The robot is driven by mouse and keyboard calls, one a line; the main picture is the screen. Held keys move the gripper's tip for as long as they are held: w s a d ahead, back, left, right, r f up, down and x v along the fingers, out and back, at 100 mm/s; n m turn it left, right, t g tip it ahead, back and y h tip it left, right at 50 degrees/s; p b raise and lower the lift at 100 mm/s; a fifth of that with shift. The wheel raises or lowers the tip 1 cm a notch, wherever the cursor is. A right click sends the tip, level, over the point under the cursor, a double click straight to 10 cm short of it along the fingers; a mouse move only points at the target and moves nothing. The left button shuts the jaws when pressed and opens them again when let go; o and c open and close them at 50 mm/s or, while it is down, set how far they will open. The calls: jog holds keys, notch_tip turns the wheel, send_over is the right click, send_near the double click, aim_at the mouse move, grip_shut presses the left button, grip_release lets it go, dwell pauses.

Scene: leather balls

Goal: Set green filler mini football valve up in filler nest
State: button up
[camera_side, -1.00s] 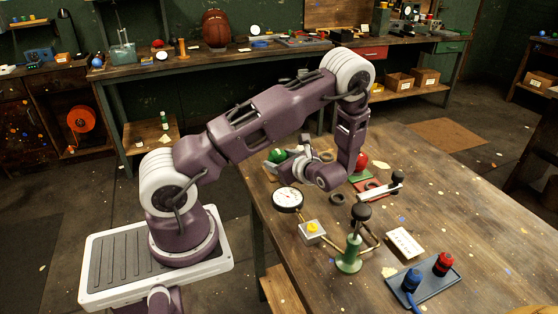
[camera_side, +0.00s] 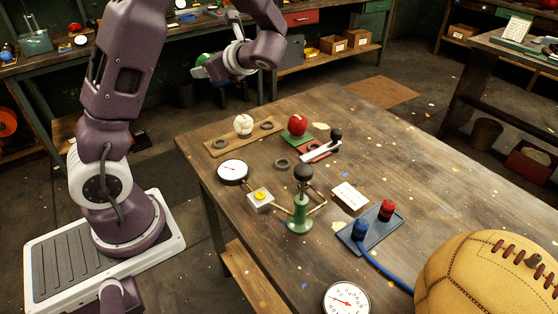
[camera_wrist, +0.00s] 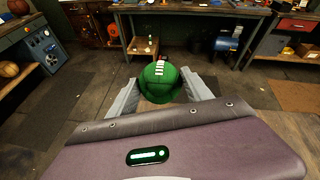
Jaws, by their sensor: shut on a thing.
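My gripper (camera_side: 207,70) is raised above the far left edge of the table in the side view. It is shut on the green mini football (camera_wrist: 160,84), which sits between both fingers in the wrist view with white lacing facing up. In the side view the football (camera_side: 203,60) is partly hidden by the gripper. I cannot make out its valve. A green filler stand (camera_side: 299,214) with a black knob and brass pipes stands on the table. Dark rings lie near it, one loose ring (camera_side: 282,163) by the stand; I cannot tell which is the filler nest.
A wooden board (camera_side: 220,147) holds a white baseball (camera_side: 243,124) and a dark ring. A red ball (camera_side: 297,124) sits on a green mat.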

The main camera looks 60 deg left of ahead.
jog(key=s+d+f+n+g+h, duration=0.75)
jog(key=s+d+n+g, duration=0.25)
jog(key=s+n, duration=0.15)
jog(key=d+f+n+h, duration=0.2)
jog(key=d+n+h, duration=0.9)
jog(key=d+h, duration=0.15)
jog(key=w+d+r+n+t+h, duration=0.35)
jog(key=w+n+t+h, duration=0.35)
jog(key=w+n+t, duration=0.35)
jog(key=w+a+r+n+t+y, duration=0.5)
jog(key=w+a+r+n+t, duration=0.1)
jog(key=w+a+n+t, duration=0.5)
jog(key=shift+n+t, duration=0.4)
jog(key=shift+t, duration=0.05)
jog(key=f, duration=2.1)
jog(key=shift+s+f, duration=0.15)
jog(key=shift+s, duration=0.2)
